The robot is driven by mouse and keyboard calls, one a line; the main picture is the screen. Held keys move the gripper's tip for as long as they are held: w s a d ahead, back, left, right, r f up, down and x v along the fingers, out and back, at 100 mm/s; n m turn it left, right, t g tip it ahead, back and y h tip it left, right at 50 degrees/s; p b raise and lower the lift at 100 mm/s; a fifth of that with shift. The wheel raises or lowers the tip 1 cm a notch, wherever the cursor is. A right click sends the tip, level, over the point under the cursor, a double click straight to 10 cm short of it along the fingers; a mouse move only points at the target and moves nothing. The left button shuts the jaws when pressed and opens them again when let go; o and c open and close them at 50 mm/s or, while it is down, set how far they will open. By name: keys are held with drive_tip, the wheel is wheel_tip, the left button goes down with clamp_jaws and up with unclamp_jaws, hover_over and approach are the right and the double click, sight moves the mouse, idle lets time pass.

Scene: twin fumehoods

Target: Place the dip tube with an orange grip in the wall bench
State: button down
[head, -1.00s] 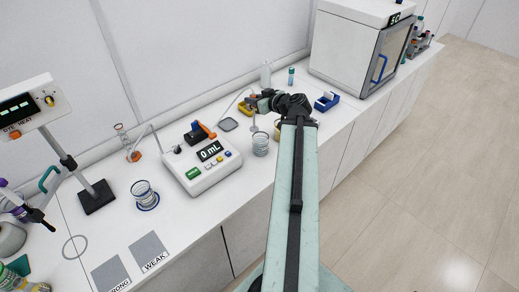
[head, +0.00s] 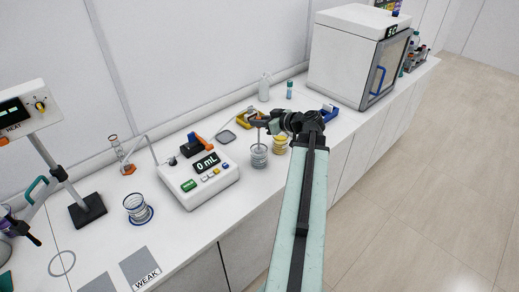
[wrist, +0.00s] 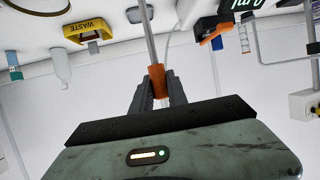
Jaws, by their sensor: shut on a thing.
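My gripper (head: 262,121) is shut on the orange grip (wrist: 157,82) of the dip tube (wrist: 149,38). The thin tube also shows in the head view (head: 259,137), roughly upright below the fingers. It stands over or in a clear beaker (head: 259,158); I cannot tell whether its lower end is inside the rim. All this is above the white wall bench (head: 190,230). In the wrist view the scene is upside down and the far end of the tube leaves the frame.
A beaker with yellow contents (head: 280,146) stands right beside the clear one. The pump box (head: 200,180) reads 0 mL at left. A yellow waste holder (head: 244,119), a clear bottle (head: 265,88) and a blue holder (head: 329,113) stand nearby. The front bench strip is clear.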

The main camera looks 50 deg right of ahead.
drive_tip(key=b, duration=0.6)
hover_over(259, 149)
drive_tip(key=f, duration=0.7)
drive_tip(key=shift+w+d+f, duration=0.15)
drive_tip(key=shift+w+f, duration=0.1)
drive_tip(key=shift+f, duration=0.05)
drive_tip(key=shift+r+p, duration=0.25)
drive_tip(key=shift+p, duration=0.25)
drive_tip(key=shift+f, duration=0.2)
drive_tip(key=c, duration=1.3)
unclamp_jaws()
drive_tip(key=shift+r, duration=0.1)
